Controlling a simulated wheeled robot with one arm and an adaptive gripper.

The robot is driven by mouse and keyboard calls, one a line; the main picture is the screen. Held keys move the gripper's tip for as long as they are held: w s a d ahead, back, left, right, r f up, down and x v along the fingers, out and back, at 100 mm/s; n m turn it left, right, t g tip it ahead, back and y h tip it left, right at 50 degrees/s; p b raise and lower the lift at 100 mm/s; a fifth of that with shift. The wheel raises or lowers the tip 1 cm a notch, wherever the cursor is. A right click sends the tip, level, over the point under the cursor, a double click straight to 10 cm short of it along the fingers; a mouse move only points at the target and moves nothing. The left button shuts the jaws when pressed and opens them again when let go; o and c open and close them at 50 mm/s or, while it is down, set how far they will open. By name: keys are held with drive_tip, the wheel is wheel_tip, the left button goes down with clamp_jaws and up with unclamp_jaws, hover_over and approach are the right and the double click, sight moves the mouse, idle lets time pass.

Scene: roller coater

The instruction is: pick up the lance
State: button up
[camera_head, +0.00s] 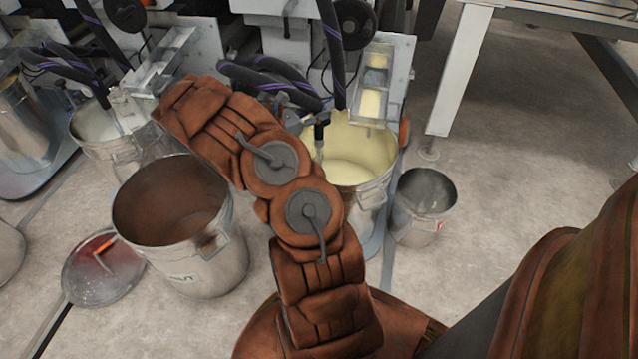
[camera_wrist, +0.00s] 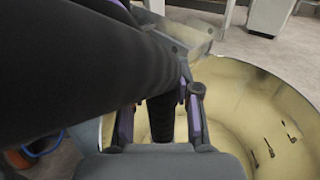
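In the wrist view a dark ribbed cylinder, seemingly part of the lance (camera_wrist: 160,118), stands between the two fingers of my gripper (camera_wrist: 160,108). A strip of gap shows on each side of it, so the fingers look open around it. A thick black hose (camera_wrist: 80,65) crosses close to the camera. In the head view my brown-covered arm hides most of the gripper.
A large brown-lined bucket (camera_head: 215,260) stands beside my arm, with a round lid (camera_head: 105,275) on the floor left of it. A small metal bucket (camera_head: 423,210) stands right of the cream one. More hoses and a machine (camera_head: 285,45) are behind.

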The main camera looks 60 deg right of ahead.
clamp_jaws()
drive_tip(key=shift+r, duration=0.1)
idle(0.3)
wheel_tip(320, 180, up, 46)
drive_tip(key=p, duration=3.1)
drive_tip(key=shift+r, duration=0.25)
